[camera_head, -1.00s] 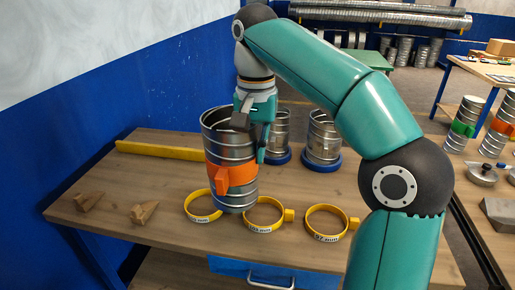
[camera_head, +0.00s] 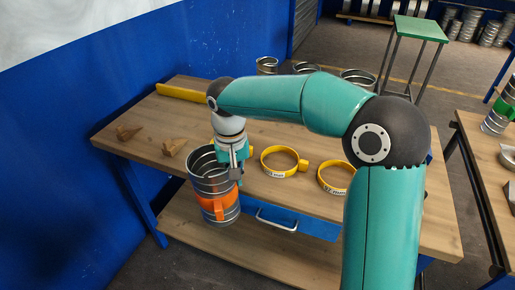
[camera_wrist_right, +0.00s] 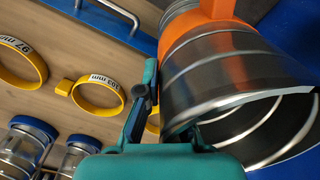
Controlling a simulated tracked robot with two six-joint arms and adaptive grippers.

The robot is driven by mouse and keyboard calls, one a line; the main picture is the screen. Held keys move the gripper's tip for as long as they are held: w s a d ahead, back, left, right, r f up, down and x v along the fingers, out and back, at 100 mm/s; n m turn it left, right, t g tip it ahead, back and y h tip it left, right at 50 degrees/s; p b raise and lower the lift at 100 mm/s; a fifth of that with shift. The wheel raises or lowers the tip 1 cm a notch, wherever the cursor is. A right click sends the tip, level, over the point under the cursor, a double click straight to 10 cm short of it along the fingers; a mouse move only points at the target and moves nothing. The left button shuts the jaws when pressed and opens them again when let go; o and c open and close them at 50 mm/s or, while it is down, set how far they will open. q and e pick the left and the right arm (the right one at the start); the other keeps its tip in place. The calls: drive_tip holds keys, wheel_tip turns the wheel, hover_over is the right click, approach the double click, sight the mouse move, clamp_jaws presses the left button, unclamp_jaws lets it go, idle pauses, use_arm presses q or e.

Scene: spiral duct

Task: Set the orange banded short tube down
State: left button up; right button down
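The orange banded short tube (camera_head: 212,176) is a ribbed metal cylinder with an orange band and clamp around its lower half. It hangs about upright in front of the table's front edge, above the lower shelf in the head view. My right gripper (camera_head: 233,172) is shut on its upper wall at the rim. In the right wrist view the tube (camera_wrist_right: 222,72) fills the right side, its open mouth toward the camera, with a finger against its wall. Contact beneath the tube cannot be told. My left gripper is not in view.
Yellow ring gauges (camera_head: 285,161) lie on the wooden table (camera_head: 290,130); one is mostly hidden behind my right arm. A blue drawer with a handle (camera_head: 276,219) is under the tabletop. The lower shelf (camera_head: 250,252) has bare room.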

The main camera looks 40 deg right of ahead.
sight(209, 217)
drive_tip(key=a+f+n, duration=0.2)
drive_tip(key=f, duration=0.2)
drive_tip(key=w+a+f+n, duration=0.1)
drive_tip(key=a+f, duration=0.2)
drive_tip(key=f, duration=0.1)
drive_tip(key=w+a+f+n, duration=0.1)
drive_tip(key=a+f+n, duration=0.1)
drive_tip(key=f, duration=0.2)
drive_tip(key=shift+w+a+n, duration=0.25)
drive_tip(key=shift+a+n, duration=0.05)
drive_tip(key=shift+a+f, duration=0.2)
drive_tip(key=shift+f, duration=0.1)
